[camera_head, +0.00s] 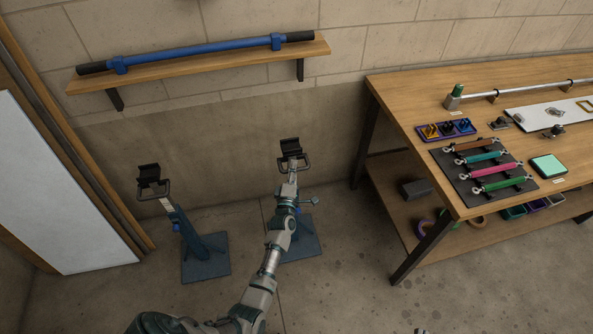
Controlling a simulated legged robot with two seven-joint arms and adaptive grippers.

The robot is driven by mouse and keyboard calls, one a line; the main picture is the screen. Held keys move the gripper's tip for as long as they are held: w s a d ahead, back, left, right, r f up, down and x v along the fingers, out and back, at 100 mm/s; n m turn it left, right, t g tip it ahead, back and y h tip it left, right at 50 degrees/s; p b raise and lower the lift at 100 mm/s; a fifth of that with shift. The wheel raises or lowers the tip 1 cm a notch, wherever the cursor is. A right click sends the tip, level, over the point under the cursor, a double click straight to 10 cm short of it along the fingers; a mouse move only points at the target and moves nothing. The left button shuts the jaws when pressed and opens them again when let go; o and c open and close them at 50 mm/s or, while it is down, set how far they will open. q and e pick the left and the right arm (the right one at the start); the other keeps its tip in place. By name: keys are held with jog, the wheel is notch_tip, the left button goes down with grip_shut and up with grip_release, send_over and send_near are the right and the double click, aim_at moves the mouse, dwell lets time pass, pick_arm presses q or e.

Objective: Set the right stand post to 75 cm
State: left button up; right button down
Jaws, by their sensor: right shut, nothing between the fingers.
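The right stand (306,240) has a dark blue square base on the floor. Its black cradle top (290,147) stands above a dark looped handle. My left arm crosses in front of its post and hides most of it. My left gripper (291,178) is at the upper post, just below the cradle. I cannot tell whether its fingers are open or closed around anything. A knob (313,200) sticks out to the right of the post. Only a small tip of my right gripper (424,331) shows at the bottom edge, shut and empty, away from the stand. No height scale is readable.
The left stand (205,257) has a similar base and cradle. A wall shelf (210,66) carries a blue tube with black ends. A workbench (400,88) with tools and colored parts is on the right. A white panel (60,190) leans at the left. Floor between is clear.

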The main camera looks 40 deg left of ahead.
pick_arm(q)
jog(key=shift+w+f, duration=0.1)
jog(key=shift+f, duration=0.1)
jog(key=shift+d, duration=0.1)
jog(key=v, duration=1.1)
jog(key=shift+s+f, duration=0.15)
jog(key=shift+s, duration=0.25)
pick_arm(e)
jog(key=shift+a+r, duration=0.1)
jog(key=shift+a, duration=0.05)
pick_arm(q)
jog(key=shift+d, duration=0.1)
